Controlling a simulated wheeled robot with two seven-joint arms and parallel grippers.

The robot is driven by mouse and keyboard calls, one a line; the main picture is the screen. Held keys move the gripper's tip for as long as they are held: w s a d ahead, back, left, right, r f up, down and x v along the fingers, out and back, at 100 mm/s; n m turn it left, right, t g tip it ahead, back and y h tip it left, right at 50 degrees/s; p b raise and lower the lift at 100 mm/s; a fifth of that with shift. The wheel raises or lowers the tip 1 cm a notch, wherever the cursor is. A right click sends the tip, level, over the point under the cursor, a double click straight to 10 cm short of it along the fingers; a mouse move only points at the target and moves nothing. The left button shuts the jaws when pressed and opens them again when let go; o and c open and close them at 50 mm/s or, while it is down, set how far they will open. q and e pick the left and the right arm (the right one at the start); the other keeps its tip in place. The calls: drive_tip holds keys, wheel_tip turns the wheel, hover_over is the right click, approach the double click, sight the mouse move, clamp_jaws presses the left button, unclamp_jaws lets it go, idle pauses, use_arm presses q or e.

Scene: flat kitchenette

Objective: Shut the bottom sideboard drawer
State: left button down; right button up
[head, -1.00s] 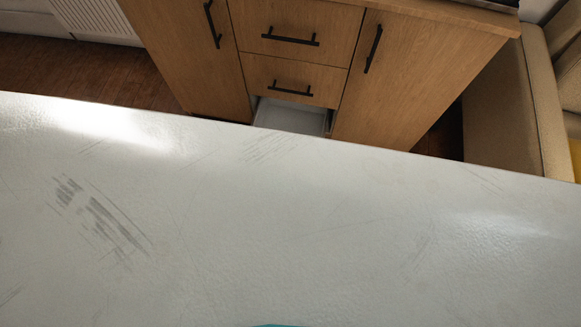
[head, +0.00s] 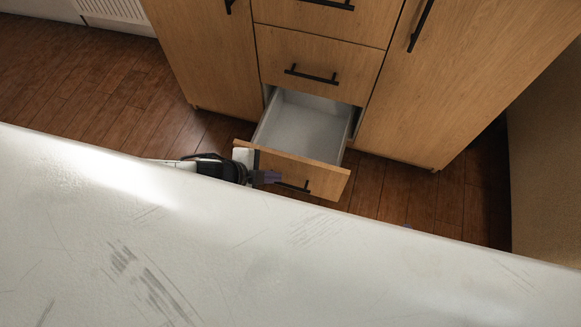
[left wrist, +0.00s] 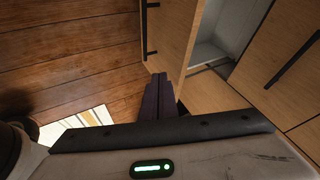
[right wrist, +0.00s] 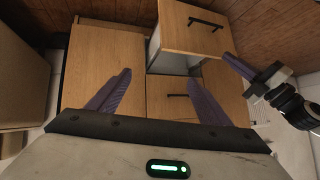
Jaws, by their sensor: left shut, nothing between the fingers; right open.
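The bottom sideboard drawer (head: 300,125) is pulled well out and looks empty. Its wooden front (head: 325,183) has a black bar handle (head: 293,187). My left gripper (head: 276,177) is shut and empty, at the outer side of the drawer front near the handle. The left wrist view shows its closed fingers (left wrist: 158,78) close to the edge of the drawer front (left wrist: 172,35); contact cannot be told. The right wrist view shows my right gripper (right wrist: 162,77) open and empty, with the drawer front (right wrist: 190,27) beyond it and the left gripper (right wrist: 228,58) beside the drawer.
The drawer above (head: 317,65) is shut. Cabinet doors flank the drawers, on the left (head: 205,60) and right (head: 450,80). Wooden floor (head: 100,90) is clear to the left. A beige furniture side (head: 545,150) stands at the right.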

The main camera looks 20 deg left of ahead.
sight(299, 166)
use_arm(q)
drive_tip(key=w+d+f+b, duration=0.1)
drive_tip(key=w, duration=0.1)
drive_tip(key=w+d+f+b, duration=0.1)
drive_tip(key=w+f, duration=0.1)
drive_tip(key=w+d+f+b, duration=0.1)
drive_tip(key=w+f+b, duration=0.1)
drive_tip(key=w, duration=0.1)
drive_tip(key=shift+w+f, duration=0.1)
drive_tip(key=shift+f, duration=0.15)
use_arm(e)
drive_tip(key=a+f, duration=0.1)
drive_tip(key=w+a+f+g, duration=0.1)
drive_tip(key=f+n+g, duration=0.1)
drive_tip(key=shift+w+a+f+y, duration=0.1)
drive_tip(key=shift+w+a+y, duration=0.15)
drive_tip(key=shift+a+y, duration=0.15)
use_arm(q)
drive_tip(key=shift+w, duration=0.1)
use_arm(e)
drive_tip(key=shift+w, duration=0.1)
